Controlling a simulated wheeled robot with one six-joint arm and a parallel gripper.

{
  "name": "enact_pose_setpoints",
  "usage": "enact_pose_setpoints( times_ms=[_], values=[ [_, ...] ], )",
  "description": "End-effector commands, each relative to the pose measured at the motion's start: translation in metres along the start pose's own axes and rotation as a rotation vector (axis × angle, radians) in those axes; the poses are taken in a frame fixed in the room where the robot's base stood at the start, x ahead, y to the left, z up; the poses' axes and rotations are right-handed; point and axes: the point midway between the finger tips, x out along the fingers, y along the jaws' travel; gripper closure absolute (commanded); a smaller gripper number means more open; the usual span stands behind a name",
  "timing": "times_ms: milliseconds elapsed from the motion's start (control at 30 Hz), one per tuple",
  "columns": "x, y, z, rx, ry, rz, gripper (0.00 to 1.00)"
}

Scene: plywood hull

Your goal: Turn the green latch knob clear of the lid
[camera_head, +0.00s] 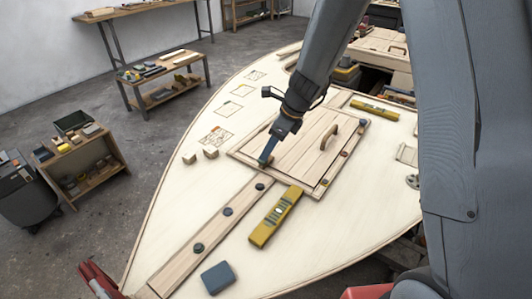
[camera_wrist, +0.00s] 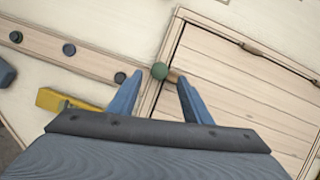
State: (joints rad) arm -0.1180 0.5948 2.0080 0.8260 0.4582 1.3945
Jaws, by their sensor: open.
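The green latch knob (camera_wrist: 160,71) sits on the wooden frame at the lid's edge in the wrist view. A short brown latch bar (camera_wrist: 174,76) runs from it to the right, toward the planked lid (camera_wrist: 240,90), partly behind the right finger. My gripper (camera_wrist: 160,78) is open, its blue fingers one on each side of the knob with gaps showing; I cannot tell its height. In the head view my gripper (camera_head: 266,158) is low at the left corner of the lid (camera_head: 300,140) and hides the knob. The lid's curved handle (camera_head: 329,137) stands upright.
A wooden strip with dark round knobs (camera_head: 227,211) runs toward the front. A yellow level (camera_head: 276,216) lies beside it, with a blue-grey block (camera_head: 218,278) nearer. Two small wooden blocks (camera_head: 210,152) lie left of the lid. Another yellow level (camera_head: 375,110) lies behind it.

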Motion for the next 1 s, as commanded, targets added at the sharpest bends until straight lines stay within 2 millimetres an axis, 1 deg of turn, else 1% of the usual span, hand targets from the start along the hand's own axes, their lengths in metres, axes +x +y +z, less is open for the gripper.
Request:
enact_pose_setpoints(
  times_ms=[33,100,200,300,433,633,667,700,900,1000],
  values=[
    [0.009,0.001,-0.001,0.002,0.002,0.004,0.55],
    [0.019,0.001,-0.001,0.001,0.002,0.003,0.55],
    [0.029,0.001,0.000,-0.001,0.001,0.002,0.55],
    [0.036,0.001,0.000,-0.002,0.001,0.001,0.55],
    [0.040,0.001,-0.001,-0.002,0.001,0.001,0.55],
    [0.040,0.001,-0.001,-0.002,0.001,0.000,0.55],
    [0.040,0.001,0.000,-0.002,0.001,0.000,0.57],
    [0.040,0.001,-0.001,-0.002,0.001,0.000,0.64],
    [0.040,0.001,-0.001,-0.002,0.001,0.000,0.97],
    [0.040,0.001,-0.001,-0.004,0.001,0.001,0.97]
  ],
)
